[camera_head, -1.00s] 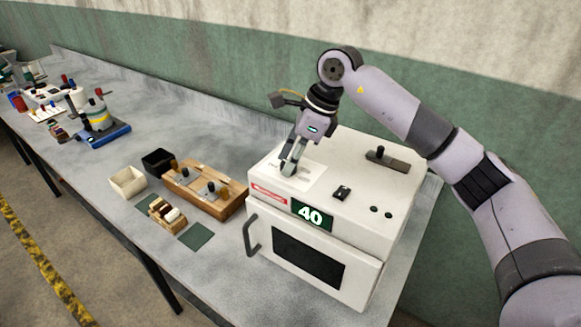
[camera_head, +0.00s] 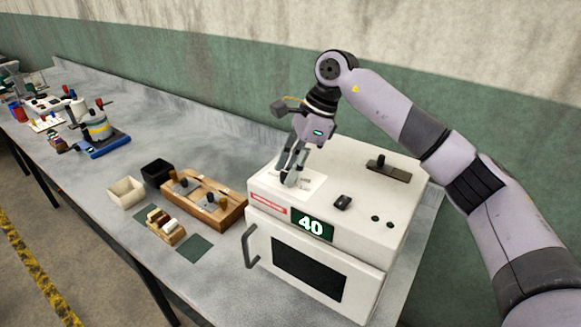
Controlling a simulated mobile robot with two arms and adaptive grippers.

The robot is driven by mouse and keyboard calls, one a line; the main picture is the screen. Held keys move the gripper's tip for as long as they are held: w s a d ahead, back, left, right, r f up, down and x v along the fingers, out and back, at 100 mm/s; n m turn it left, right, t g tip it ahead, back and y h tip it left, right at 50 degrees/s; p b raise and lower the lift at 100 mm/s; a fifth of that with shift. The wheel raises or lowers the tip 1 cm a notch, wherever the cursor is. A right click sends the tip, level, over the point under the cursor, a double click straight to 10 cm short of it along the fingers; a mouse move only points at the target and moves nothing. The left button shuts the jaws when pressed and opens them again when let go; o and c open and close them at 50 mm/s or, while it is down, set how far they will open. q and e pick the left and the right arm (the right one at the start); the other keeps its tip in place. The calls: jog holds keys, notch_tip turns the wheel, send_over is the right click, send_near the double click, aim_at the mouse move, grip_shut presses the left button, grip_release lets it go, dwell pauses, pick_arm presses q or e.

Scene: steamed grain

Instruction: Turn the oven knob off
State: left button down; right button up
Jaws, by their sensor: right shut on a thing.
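A white oven (camera_head: 370,240) with a dark window, a front handle (camera_head: 250,245) and a green display reading 40 stands on the grey bench. My right gripper (camera_head: 291,181) points down at the oven's top, over a light plate (camera_head: 314,188) at the left of that surface. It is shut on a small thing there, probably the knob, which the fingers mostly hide. A small black switch (camera_head: 342,202) lies to the right of the plate, and a dark slide bar (camera_head: 388,170) with a black peg is at the back. My left gripper is out of view.
Left of the oven are a wooden tray with pegs (camera_head: 232,216), a small wooden rack (camera_head: 165,231), a white box (camera_head: 126,193) and a black box (camera_head: 157,171). A blue-based device (camera_head: 104,147) stands farther off. A wall runs behind the bench.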

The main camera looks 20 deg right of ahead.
jog(key=o, duration=1.1)
jog(key=shift+o, duration=0.2)
jog(key=v, duration=1.2)
